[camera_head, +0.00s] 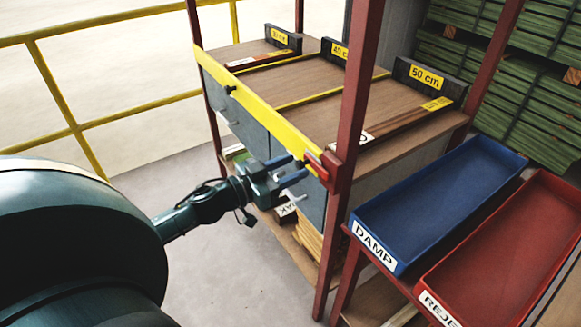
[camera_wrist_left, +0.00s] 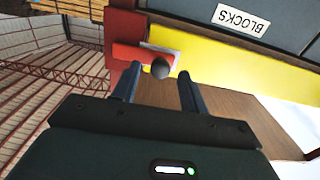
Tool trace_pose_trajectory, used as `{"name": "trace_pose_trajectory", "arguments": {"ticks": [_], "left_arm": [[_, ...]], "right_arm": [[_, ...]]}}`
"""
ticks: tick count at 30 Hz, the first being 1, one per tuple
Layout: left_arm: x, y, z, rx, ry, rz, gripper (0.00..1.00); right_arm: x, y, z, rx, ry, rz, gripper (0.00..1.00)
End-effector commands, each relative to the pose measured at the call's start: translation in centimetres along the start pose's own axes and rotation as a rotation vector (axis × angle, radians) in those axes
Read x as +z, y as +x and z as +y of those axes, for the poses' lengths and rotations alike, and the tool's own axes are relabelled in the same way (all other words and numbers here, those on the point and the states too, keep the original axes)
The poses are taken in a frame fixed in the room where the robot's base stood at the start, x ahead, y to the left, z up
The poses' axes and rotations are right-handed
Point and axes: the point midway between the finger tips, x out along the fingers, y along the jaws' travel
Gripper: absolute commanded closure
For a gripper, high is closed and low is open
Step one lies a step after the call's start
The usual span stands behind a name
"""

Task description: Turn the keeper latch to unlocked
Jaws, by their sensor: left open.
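The keeper latch (camera_head: 318,166) is a small red piece at the right end of the yellow bar (camera_head: 262,110), by the dark red post. In the left wrist view the red latch (camera_wrist_left: 130,54) lies across the bar's end, with a pale plate behind it and a dark round knob (camera_wrist_left: 161,69). My left gripper (camera_head: 296,167) is open, just left of and in front of the latch. In the left wrist view its fingertips (camera_wrist_left: 158,80) stand either side of the knob; I cannot tell whether they touch it. My right gripper is not in view.
The bar crosses the front of a wooden shelf (camera_head: 310,98) with length-marked blocks. A blue DAMP tray (camera_head: 445,200) and a red REJECT tray (camera_head: 510,250) stand at right. A yellow railing (camera_head: 65,100) is at left. Grey floor lies below my arm.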

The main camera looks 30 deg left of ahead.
Motion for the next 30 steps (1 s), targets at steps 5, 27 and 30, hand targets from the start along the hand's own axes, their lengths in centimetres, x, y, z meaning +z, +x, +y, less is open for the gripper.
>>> {"name": "trace_pose_trajectory", "arguments": {"ticks": [5,27,30], "left_arm": [[-0.01,0.52,0.04,0.001,0.001,0.000,0.56],[0.01,0.48,0.06,0.001,0.000,0.000,1.00],[0.01,0.47,0.07,0.002,0.000,0.000,1.00]], "right_arm": [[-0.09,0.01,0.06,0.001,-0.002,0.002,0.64],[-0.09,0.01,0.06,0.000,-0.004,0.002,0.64],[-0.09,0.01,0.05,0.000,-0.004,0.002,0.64]]}}
